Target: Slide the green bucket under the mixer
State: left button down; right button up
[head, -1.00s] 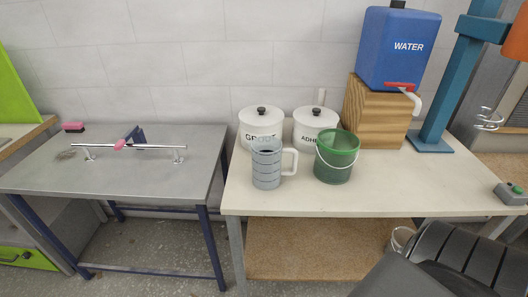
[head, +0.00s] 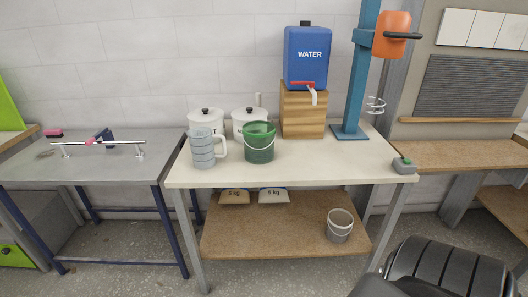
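The green bucket (head: 259,142) stands upright on the cream worktop, left of the middle, with its wire handle hanging across the front. The mixer (head: 391,36) has an orange head on a teal column (head: 360,80) at the right of the same table. Its wire whisk (head: 376,104) hangs above the worktop, right of the column. The bucket is apart from the mixer, with the wooden block between them further back. Neither gripper shows; a dark ribbed part at the bottom right is mine.
A grey measuring jug (head: 203,148) stands left of the bucket, with white lidded pots (head: 206,119) behind. A blue water tank (head: 307,57) sits on a wooden block (head: 303,112). A control box (head: 403,165) lies at the right front corner. The worktop right of the bucket is clear.

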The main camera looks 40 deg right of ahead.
aim_at(258, 136)
jog(key=u, duration=0.35)
jog(key=k, duration=0.15)
jog(key=z, duration=2.3)
